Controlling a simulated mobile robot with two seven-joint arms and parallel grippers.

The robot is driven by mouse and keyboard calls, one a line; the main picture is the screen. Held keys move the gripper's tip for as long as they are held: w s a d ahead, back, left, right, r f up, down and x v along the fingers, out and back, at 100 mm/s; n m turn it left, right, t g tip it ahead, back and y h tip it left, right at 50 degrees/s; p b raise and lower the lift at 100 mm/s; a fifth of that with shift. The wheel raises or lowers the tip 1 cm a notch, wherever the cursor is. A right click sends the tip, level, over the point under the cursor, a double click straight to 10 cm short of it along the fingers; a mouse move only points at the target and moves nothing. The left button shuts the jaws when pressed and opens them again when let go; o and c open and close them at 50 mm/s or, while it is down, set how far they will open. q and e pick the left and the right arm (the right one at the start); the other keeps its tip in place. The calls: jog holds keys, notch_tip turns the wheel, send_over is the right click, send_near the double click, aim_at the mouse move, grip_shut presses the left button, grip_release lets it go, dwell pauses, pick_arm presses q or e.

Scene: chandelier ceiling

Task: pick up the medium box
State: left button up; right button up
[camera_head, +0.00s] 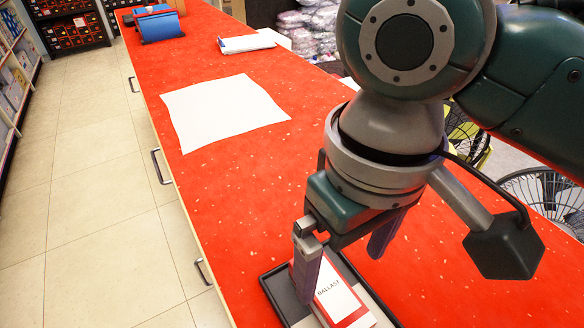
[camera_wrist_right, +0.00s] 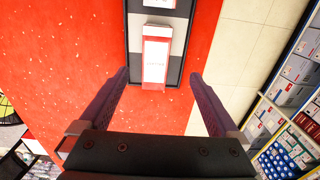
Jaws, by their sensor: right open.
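A red and white box marked "BALLAST" (camera_head: 340,297) lies on a dark tray (camera_head: 279,294) at the bottom of the head view, partly hidden by a finger. In the right wrist view, a red and white box (camera_wrist_right: 155,60) lies on the tray (camera_wrist_right: 176,70), and part of another white and red box (camera_wrist_right: 160,3) shows at the top edge. I cannot tell which one is the medium box. My right gripper (camera_head: 341,277) is open and empty above the tray. In the wrist view its fingers (camera_wrist_right: 160,75) are spread wider than the near box. My left gripper is not in view.
The tray stands on a long red speckled counter (camera_head: 230,200). A white sheet (camera_head: 222,110), a white and blue stack (camera_head: 247,43) and a blue object (camera_head: 160,25) lie farther back. Wire fans (camera_head: 545,195) stand right of the counter. Tiled floor (camera_head: 90,200) is clear on the left.

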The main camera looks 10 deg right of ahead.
jog(key=shift+w+d+f, duration=0.2)
jog(key=shift+w+f, duration=0.15)
jog(key=shift+f, duration=0.25)
jog(key=b, duration=0.1)
send_over(330, 289)
jog(key=s, duration=0.1)
notch_tip(330, 289, down, 4)
jog(key=shift+d+f, duration=0.1)
jog(key=f+b, duration=0.1)
jog(key=f, duration=0.1)
jog(key=w+f, duration=0.1)
jog(key=f, duration=0.1)
jog(key=shift+f+b, duration=0.15)
jog(key=shift+b, duration=0.2)
jog(key=shift+f, duration=0.55)
jog(key=c, duration=0.4)
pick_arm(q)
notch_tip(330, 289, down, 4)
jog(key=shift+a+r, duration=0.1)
pick_arm(e)
grip_shut()
